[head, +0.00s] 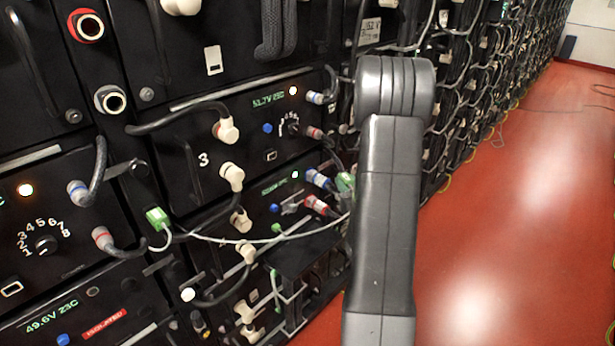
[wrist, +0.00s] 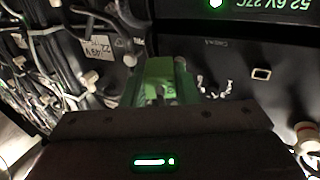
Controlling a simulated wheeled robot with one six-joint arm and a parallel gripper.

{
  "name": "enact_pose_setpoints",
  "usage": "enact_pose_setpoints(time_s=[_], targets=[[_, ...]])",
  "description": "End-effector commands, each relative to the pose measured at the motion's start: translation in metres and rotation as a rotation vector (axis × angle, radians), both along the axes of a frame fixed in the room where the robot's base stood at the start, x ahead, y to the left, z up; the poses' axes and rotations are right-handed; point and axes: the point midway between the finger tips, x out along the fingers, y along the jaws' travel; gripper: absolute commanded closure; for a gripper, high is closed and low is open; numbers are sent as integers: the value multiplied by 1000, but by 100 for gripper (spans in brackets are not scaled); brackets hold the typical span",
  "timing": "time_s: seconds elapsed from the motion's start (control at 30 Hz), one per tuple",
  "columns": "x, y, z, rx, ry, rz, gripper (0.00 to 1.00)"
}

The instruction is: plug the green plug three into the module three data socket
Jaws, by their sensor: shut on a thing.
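My gripper (wrist: 160,100) is shut on a green plug (wrist: 155,72) in the wrist view. The plug sits at the middle top of the jaws, and its nose is partly hidden. A dark panel with a green display lies beyond it, with a small pale-outlined rectangular socket (wrist: 261,74) to the right, apart from the plug. In the head view, the panel marked 3 (head: 203,160) carries a small outlined socket (head: 271,156). I cannot tell whether these are the same socket. My gripper is hidden behind my arm there. A green plug (head: 345,182) shows at the arm's left edge.
Another green plug (head: 157,218) sits on the left rack, with a pale cable running right. Thick black cables with cream connectors (head: 227,130) jut out from the panels. Loose cables (wrist: 85,60) crowd the wrist view's left. The red floor (head: 520,220) at right is open.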

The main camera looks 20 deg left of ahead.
Motion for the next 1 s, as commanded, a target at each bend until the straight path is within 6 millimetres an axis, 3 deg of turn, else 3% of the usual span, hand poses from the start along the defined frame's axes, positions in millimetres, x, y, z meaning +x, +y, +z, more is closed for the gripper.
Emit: enact_pose_setpoints(time_s=[0.1, 0.33, 0.5, 1.0], targets=[[-26, 38, 30, -4, -4, 179, 100], [-74, 80, 59, -10, 6, 407, 100], [-86, 89, 65, -11, 10, 461, 100], [-86, 92, 65, -14, 9, 463, 100]])
